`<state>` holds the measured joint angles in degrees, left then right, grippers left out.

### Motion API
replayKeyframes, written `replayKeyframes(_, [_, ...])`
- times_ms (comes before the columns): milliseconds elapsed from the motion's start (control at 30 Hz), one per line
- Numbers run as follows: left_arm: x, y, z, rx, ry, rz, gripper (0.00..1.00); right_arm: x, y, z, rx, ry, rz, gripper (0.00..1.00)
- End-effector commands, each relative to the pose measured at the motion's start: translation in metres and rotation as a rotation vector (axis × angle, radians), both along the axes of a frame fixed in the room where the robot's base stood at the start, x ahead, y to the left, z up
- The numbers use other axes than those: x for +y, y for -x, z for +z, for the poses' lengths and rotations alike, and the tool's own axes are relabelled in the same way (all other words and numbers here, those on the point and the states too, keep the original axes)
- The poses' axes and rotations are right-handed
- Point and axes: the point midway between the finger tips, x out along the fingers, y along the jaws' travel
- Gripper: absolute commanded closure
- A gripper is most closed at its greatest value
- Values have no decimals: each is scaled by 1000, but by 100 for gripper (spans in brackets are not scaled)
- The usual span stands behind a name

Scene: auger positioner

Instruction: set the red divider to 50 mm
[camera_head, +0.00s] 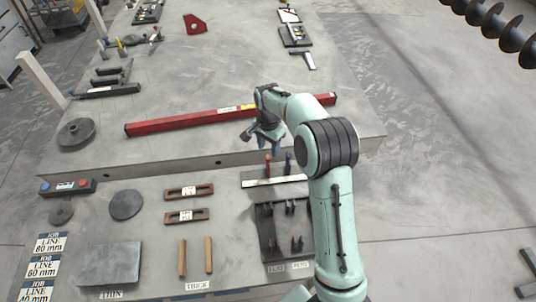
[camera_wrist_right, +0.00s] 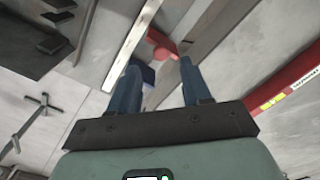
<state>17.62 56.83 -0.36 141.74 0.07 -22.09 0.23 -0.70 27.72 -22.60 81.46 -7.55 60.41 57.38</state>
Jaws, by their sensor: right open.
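A small upright red divider (camera_head: 268,158) stands at a pale scale strip (camera_head: 274,181) on the near bench, with a similar blue piece (camera_head: 289,157) to its right. My right gripper (camera_head: 270,146) is open and empty just above and behind them, fingers pointing down. In the right wrist view the red divider (camera_wrist_right: 160,46) shows in the gap between the blue fingers (camera_wrist_right: 158,72), apart from them. The blue piece (camera_wrist_right: 146,74) is partly hidden by one finger. The scale marks are too small to read. My left gripper is not in view.
A long red beam (camera_head: 180,122) lies on the raised bench behind. A dark plate with upright pegs (camera_head: 270,226) is in front of the strip. Two slotted wooden blocks (camera_head: 188,192) and job-line cards (camera_head: 43,267) lie to the left. My right arm covers the area at the right.

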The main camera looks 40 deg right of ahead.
Motion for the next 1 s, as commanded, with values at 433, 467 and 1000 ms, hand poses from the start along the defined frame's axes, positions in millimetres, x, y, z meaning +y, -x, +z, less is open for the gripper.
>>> replayKeyframes(433, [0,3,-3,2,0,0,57,0,0,-47,-1,-1,0,52])
replayKeyframes(467, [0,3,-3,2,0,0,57,0,0,-48,-1,-1,0,52])
replayKeyframes(1000, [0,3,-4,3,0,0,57,3,-1,-48,-2,-1,2,100])
